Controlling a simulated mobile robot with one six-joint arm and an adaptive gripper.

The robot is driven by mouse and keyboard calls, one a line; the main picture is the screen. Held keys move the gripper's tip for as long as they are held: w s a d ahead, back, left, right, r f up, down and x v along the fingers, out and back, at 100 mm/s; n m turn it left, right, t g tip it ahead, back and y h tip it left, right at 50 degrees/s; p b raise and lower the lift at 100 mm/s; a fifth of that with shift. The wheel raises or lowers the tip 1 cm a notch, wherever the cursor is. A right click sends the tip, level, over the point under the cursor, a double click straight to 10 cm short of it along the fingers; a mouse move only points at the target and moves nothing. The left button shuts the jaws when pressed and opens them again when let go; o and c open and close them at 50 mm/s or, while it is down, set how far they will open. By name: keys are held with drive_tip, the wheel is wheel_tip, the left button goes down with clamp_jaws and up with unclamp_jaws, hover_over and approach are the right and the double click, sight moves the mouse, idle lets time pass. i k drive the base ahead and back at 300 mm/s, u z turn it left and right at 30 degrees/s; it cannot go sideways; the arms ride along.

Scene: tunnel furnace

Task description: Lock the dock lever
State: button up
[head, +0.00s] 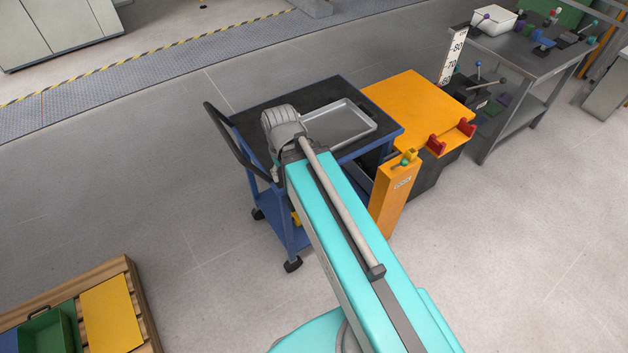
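An orange post (392,205) with a small white label stands right of my teal arm in the head view; the label is too small to read surely. At its top is a small lever with a green knob (405,161) beside a yellow piece. It appears to be the dock lever; its exact angle is hard to tell. A blue cart (294,236) with a dark top stands left of the post, close beside an orange-topped station (405,95). My arm crosses in front of the cart. My gripper's fingers are not visible.
A metal tray (369,118) lies on the cart top. Red brackets (436,146) sit on the station's front edge. A grey workbench (530,62) with several small items stands back right. A wooden pallet (143,310) lies lower left. Floor at right and left is clear.

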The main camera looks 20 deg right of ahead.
sight(404, 162)
drive_tip(key=z, duration=2.15)
drive_tip(key=k, duration=0.5)
drive_tip(key=u, duration=0.15)
